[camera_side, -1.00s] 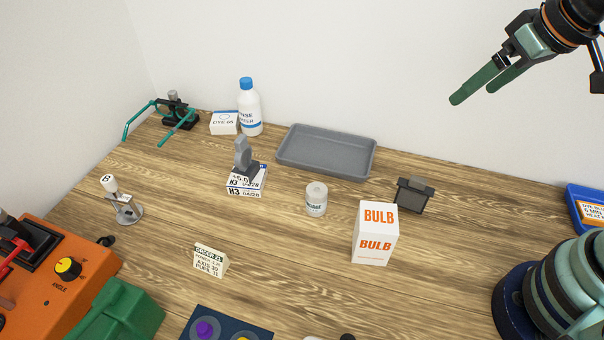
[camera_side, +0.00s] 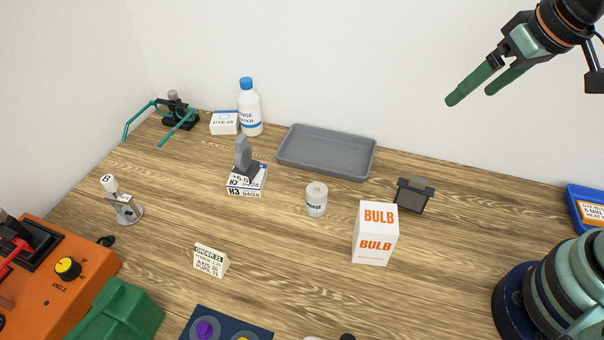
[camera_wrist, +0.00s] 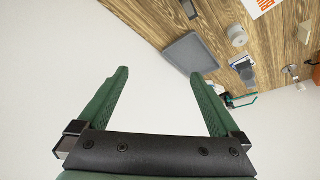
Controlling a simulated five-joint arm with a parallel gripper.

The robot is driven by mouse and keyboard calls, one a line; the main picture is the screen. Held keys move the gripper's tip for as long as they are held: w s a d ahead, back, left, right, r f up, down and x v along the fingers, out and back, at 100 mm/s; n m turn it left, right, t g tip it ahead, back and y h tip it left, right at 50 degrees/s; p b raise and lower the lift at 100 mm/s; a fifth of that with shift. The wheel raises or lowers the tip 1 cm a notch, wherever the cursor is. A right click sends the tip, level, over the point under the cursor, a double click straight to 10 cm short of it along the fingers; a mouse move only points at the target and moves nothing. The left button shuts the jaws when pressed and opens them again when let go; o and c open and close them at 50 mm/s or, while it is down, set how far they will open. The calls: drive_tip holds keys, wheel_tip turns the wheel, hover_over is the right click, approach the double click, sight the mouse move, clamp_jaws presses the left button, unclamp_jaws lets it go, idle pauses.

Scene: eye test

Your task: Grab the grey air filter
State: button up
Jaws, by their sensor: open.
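My gripper (camera_side: 472,96) is open and empty, high at the upper right in the side view, well above the table. In the wrist view its two green fingers (camera_wrist: 160,73) are spread, with only pale wall between them. A small dark grey framed block with a tab on top (camera_side: 413,196) stands on the table right of the bulb box; it looks most like the air filter, but no label is readable. It shows partly at the wrist view's top edge (camera_wrist: 189,9).
A grey tray (camera_side: 283,157) lies at the back. A white bulb box (camera_side: 375,245) stands close left of the dark block, with a small jar (camera_side: 316,204) farther left. A bottle (camera_side: 249,112) stands at the back left. Table right of the block is clear.

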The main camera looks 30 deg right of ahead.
sight(416, 186)
drive_tip(key=a+f+m+g, duration=0.1)
drive_tip(key=f+m, duration=0.2)
drive_tip(key=a+f+m+g, duration=0.2)
drive_tip(key=f+m, duration=0.1)
drive_tip(key=a+f+m+g, duration=0.2)
drive_tip(key=f+m, duration=0.1)
drive_tip(key=m, duration=0.1)
drive_tip(key=shift+w+a+f, duration=0.15)
drive_tip(key=shift+w+f, duration=0.1)
drive_tip(key=shift+f, duration=0.15)
wheel_tip(416, 186, down, 7)
drive_tip(key=shift+r, duration=0.1)
drive_tip(key=shift+w+a+f, duration=0.1)
drive_tip(key=shift+w+f, duration=0.05)
drive_tip(key=shift+f, duration=1.2)
drive_tip(key=shift+w+f, duration=0.1)
drive_tip(key=shift+f, duration=1.25)
drive_tip(key=c, duration=1.1)
